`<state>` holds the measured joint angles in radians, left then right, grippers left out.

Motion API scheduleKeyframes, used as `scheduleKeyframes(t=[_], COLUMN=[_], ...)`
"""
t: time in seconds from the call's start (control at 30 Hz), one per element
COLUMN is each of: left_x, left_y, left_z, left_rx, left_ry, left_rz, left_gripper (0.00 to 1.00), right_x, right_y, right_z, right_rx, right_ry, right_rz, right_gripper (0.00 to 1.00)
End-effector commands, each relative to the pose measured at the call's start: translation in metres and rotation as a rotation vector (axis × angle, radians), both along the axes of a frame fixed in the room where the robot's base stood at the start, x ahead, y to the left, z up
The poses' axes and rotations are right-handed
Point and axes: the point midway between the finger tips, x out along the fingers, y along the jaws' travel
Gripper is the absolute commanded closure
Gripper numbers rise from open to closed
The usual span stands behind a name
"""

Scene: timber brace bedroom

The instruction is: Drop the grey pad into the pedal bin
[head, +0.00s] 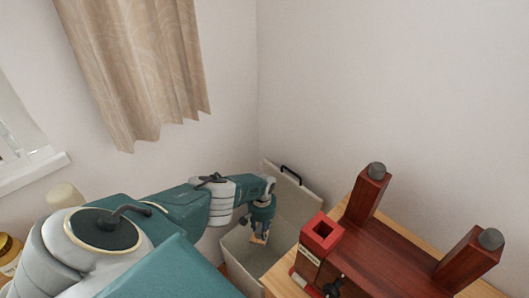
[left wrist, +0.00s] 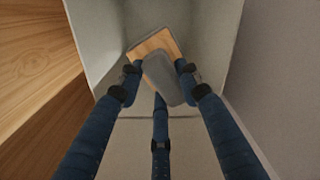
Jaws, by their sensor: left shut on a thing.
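The grey pad (left wrist: 166,78), a block with a light wood-coloured part, is held between the fingers of my left gripper (left wrist: 158,77). In the head view my left gripper (head: 259,230) points down over the open mouth of the pedal bin (head: 238,262), and a bit of the pad (head: 257,239) shows below the fingers. The bin is pale grey, with its lid raised at the back and a black handle on the lid. In the left wrist view the bin's pale inner walls (left wrist: 100,50) surround the pad. My right gripper is not in view.
A wooden table (head: 343,212) stands right beside the bin, bearing a dark red wooden piece with upright posts (head: 367,195) and a red square-holed block (head: 322,233). A curtain (head: 140,70) hangs at the left. A yellow-brown jar (head: 8,250) stands at the far left.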

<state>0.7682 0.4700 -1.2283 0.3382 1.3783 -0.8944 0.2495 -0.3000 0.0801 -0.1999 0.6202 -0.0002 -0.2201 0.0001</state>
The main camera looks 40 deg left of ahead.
Motion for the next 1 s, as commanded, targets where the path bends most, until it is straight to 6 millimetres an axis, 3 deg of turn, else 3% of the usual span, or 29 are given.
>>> scheduleKeyframes(t=[0.07,0.33,0.37,0.47,1.0], left_x=[0.001,0.000,0.000,0.000,0.001], left_y=[0.000,0.000,0.000,0.000,0.001], left_z=[-0.007,-0.006,-0.006,-0.006,0.003], left_rx=[0.001,0.000,0.000,0.000,-0.004], left_ry=[0.000,-0.001,-0.001,-0.001,0.001], left_rz=[0.000,0.000,0.000,0.000,-0.001], left_gripper=[0.87,0.87,0.62,0.44,0.44], right_x=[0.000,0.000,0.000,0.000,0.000], right_y=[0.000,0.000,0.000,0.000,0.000], right_z=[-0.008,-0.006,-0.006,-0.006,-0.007], right_rx=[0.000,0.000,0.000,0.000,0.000], right_ry=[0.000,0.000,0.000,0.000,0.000], right_rz=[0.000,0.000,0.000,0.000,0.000], right_gripper=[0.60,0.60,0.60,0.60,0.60])
